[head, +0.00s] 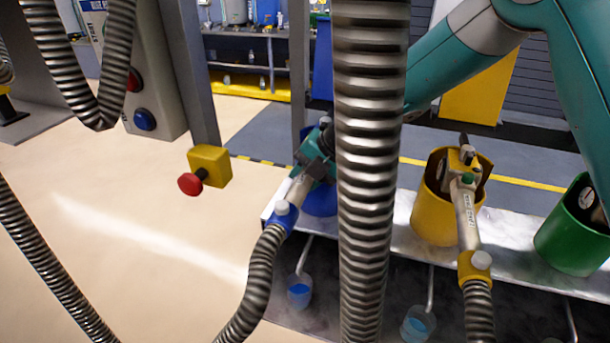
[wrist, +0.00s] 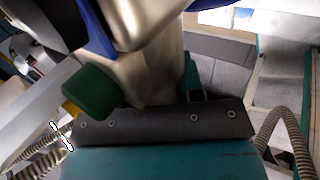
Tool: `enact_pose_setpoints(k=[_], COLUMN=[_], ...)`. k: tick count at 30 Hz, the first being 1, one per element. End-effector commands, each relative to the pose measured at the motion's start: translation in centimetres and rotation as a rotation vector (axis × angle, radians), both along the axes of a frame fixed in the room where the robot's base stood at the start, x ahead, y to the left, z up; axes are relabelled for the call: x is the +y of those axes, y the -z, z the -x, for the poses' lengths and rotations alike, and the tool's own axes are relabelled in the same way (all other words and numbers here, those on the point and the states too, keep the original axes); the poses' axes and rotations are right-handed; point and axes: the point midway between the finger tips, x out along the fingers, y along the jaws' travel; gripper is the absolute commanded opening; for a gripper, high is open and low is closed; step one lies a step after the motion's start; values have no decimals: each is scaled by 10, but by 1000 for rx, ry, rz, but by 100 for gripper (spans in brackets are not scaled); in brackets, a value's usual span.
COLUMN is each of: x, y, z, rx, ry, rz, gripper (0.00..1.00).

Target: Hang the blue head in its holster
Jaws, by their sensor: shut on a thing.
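The blue head (head: 289,205) has a pale metal body and a blue collar, with a ribbed hose running down from it. My gripper (head: 316,164) is shut on this head and holds it tilted. In the wrist view the metal body of the head (wrist: 150,70) fills the upper middle above the dark jaw bar, with a green button and a blue part beside it. The blue holster (head: 321,202) is partly visible just right of the held head. A thick hose covers much of the holster, and I cannot tell whether the head touches it.
A thick ribbed hose (head: 366,170) hangs close in front. A yellow holster (head: 434,215) holds a yellow-collared head (head: 468,215). A green holster (head: 570,240) stands at the right. A red stop button (head: 191,184) on a yellow box is at left. Small cups (head: 300,291) hang below.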

Motion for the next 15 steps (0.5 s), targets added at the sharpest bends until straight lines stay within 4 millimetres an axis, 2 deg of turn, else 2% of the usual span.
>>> enact_pose_setpoints(k=[15], x=[0], y=[11], z=[0], rx=[0], ry=[0], rz=[0], gripper=[0])
